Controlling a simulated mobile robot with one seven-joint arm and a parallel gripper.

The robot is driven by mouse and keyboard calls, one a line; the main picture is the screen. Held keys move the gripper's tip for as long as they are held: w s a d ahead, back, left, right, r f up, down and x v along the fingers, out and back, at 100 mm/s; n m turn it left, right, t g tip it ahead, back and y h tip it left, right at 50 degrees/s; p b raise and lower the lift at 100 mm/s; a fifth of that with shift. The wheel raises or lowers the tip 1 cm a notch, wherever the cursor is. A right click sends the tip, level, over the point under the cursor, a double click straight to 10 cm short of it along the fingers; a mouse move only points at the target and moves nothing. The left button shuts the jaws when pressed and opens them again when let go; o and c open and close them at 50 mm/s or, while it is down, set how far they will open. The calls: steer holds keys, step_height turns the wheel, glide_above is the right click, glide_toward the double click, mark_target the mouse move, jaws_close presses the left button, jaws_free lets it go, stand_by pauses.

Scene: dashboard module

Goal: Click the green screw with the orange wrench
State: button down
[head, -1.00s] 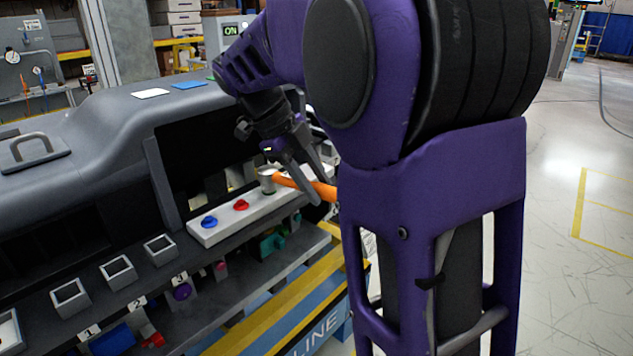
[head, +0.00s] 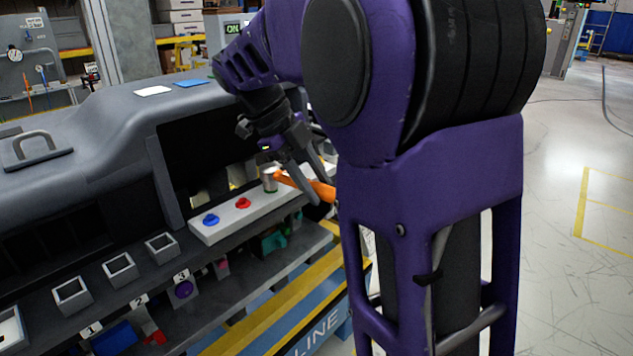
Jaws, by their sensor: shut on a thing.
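The orange wrench (head: 322,190) is held by its handle in my gripper (head: 316,189), which is shut on it. Its grey cylindrical socket head (head: 269,179) points left and stands upright over the white strip (head: 258,216). A blue screw (head: 211,220) and a red screw (head: 243,203) sit on the strip to the left of the socket. The green screw is not clearly visible; the socket covers the spot beyond the red screw. I cannot tell whether the socket touches it. My arm hides the wrench's far right end.
The grey dashboard (head: 95,125) rises behind the strip. Square holders (head: 120,270) line the shelf at the lower left, with numbered labels below. A yellow and blue beam (head: 290,305) runs along the front. Open floor (head: 570,250) lies at the right.

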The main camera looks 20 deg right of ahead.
steer(key=shift+s+a+m+g, duration=0.3)
steer(key=shift+a+m, duration=0.1)
steer(key=shift+m, duration=0.1)
stand_by(1.2)
steer(key=shift+w+d+n, duration=0.25)
steer(key=shift+d+n, duration=0.1)
steer(key=shift+n, duration=0.05)
